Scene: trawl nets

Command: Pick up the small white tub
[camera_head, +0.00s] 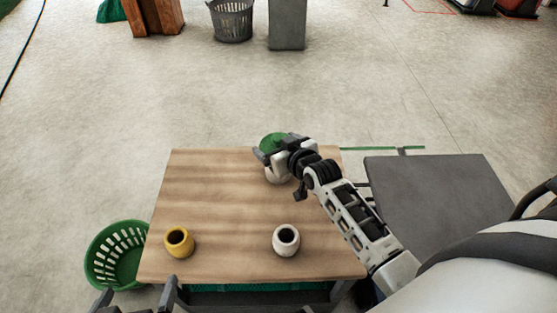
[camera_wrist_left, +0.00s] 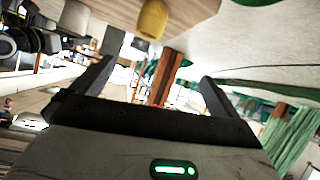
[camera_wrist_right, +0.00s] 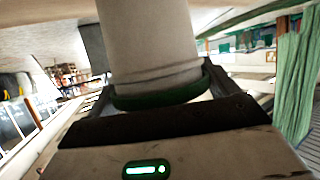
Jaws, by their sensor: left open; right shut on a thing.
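A white tub with a green lid (camera_head: 273,139) is held in my right gripper (camera_head: 276,158) at the far edge of the wooden table. In the right wrist view the white tub body (camera_wrist_right: 148,45) and its green rim sit between the two fingers. I cannot tell whether its base touches the table. A small white open-topped pot (camera_head: 286,240) stands upright near the front middle of the table, apart from both grippers. My left gripper (camera_head: 137,296) is open and empty at the table's front left corner.
A yellow pot (camera_head: 179,242) stands at the front left of the wooden table (camera_head: 215,195); it also shows in the left wrist view (camera_wrist_left: 153,20). A green basket (camera_head: 103,272) is on the floor at left. A grey table (camera_head: 430,195) is at right. The table's middle is clear.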

